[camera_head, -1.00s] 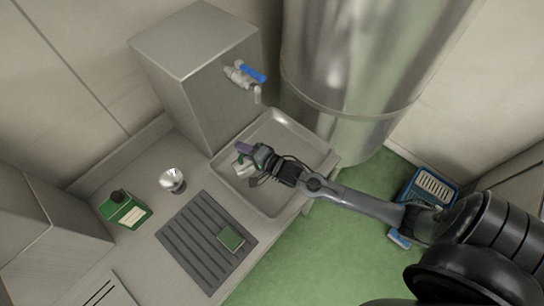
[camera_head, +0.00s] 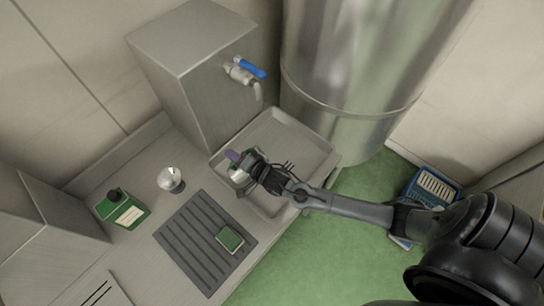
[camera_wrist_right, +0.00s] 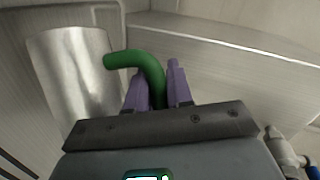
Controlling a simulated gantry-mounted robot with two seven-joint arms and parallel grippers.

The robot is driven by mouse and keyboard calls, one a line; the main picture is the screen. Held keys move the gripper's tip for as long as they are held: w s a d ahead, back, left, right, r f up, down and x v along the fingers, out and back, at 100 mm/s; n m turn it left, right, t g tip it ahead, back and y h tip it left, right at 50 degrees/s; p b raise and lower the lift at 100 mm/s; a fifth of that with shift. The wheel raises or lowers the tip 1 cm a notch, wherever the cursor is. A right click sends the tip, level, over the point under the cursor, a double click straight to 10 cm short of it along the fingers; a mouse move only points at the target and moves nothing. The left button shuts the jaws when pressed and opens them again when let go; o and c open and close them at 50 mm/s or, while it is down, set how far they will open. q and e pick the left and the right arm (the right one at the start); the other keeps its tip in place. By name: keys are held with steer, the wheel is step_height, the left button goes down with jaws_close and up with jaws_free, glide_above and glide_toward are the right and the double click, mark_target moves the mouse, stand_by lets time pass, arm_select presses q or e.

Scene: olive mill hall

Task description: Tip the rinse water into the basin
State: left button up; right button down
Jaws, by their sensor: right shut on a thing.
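A shiny metal vessel (camera_wrist_right: 72,75) with a curved green handle (camera_wrist_right: 150,72) shows on the left in the right wrist view. The purple fingers of my right gripper (camera_wrist_right: 157,88) are closed around the handle. In the head view the vessel (camera_head: 238,175) is small, partly hidden by my right gripper (camera_head: 240,160), and held over the left part of the shallow metal basin (camera_head: 305,146). The vessel's exact tilt and any water in it cannot be made out. My left gripper is not in view.
A tap with a blue lever (camera_head: 252,69) sticks out of a steel box above the basin. A large steel tank (camera_head: 350,70) stands behind.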

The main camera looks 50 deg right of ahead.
mark_target(229, 170)
steer(key=shift+w+a+f+n, duration=0.15)
steer(key=shift+a+f+n, duration=0.15)
steer(key=shift+a+f, duration=0.15)
steer(key=n+p, duration=0.1)
steer(key=a+n+g+h+p, duration=0.1)
steer(key=shift+w+a+f+h+p, duration=0.1)
steer(key=shift+w+f+h+p, duration=0.05)
steer(key=shift+h+p, duration=0.2)
steer(key=shift+w+a+f+n+h+p, duration=0.1)
steer(key=shift+a+f+n+h+p, duration=0.3)
steer(key=shift+a+n+h+p, duration=0.25)
steer(key=shift+a+f+n+g, duration=0.15)
steer(key=shift+n+g, duration=0.15)
steer(key=shift+n, duration=0.05)
steer(key=shift+w+a+f+n+h, duration=0.15)
steer(key=shift+a+f+n+h, duration=0.2)
steer(key=shift+a+n+h, duration=0.35)
steer(key=shift+w+a+f+n+h, duration=0.15)
steer(key=shift+a+f+n+h, duration=0.35)
steer(key=shift+n, duration=0.25)
steer(key=shift+w+a+f+n+h, duration=0.15)
steer(key=shift+a+f+n+h, duration=0.1)
steer(key=shift+a+n+h, duration=0.4)
steer(key=shift+d, duration=0.1)
steer(key=shift+d, duration=0.1)
